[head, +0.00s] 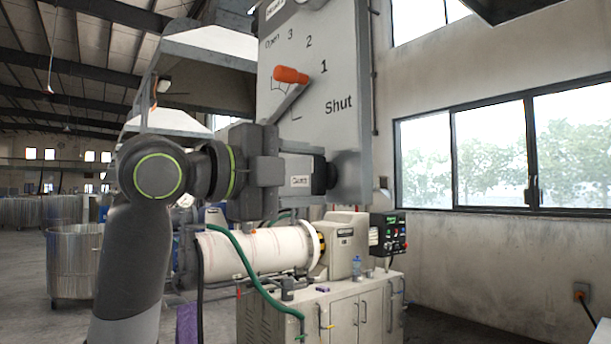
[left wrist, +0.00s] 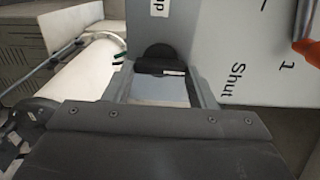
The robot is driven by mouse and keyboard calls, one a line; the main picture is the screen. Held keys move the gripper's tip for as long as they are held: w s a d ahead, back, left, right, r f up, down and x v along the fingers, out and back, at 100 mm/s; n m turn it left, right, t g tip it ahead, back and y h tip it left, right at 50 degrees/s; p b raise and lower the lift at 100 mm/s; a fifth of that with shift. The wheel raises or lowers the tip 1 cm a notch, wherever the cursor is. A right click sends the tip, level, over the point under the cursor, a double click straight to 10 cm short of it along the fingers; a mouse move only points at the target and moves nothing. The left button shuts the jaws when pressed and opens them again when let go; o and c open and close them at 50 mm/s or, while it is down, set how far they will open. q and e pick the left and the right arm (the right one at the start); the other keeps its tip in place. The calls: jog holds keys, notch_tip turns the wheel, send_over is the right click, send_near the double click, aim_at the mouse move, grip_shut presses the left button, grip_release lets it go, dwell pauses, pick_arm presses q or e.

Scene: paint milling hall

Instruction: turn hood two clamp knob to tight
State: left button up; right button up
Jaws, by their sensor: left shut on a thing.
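The clamp knob (head: 331,176) is a black knob on the lower part of a grey upright panel (head: 345,130). It also shows in the left wrist view (left wrist: 160,58), with a pale line on its face. My left gripper (head: 318,172) reaches it from the left, and in the left wrist view its two fingers (left wrist: 163,80) stand on either side of the knob, shut on it. A small white label ending in "mp" (left wrist: 159,8) is beside the knob. Any tight or loose marks are not readable. My right gripper is not in view.
An orange-handled lever (head: 290,75) sticks out above the gripper, by a scale from Open to Shut. Below are a white mill cylinder (head: 260,248), a green hose (head: 245,270) and a cabinet (head: 355,310).

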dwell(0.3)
pick_arm(q)
jog(key=o, duration=1)
jog(key=shift+s+a+f+b, duration=0.1)
jog(key=shift+s+a+b, duration=0.25)
jog(key=shift+a, duration=0.15)
jog(key=b+v, duration=0.4)
jog(key=v, duration=1.2)
jog(key=shift+a, duration=0.1)
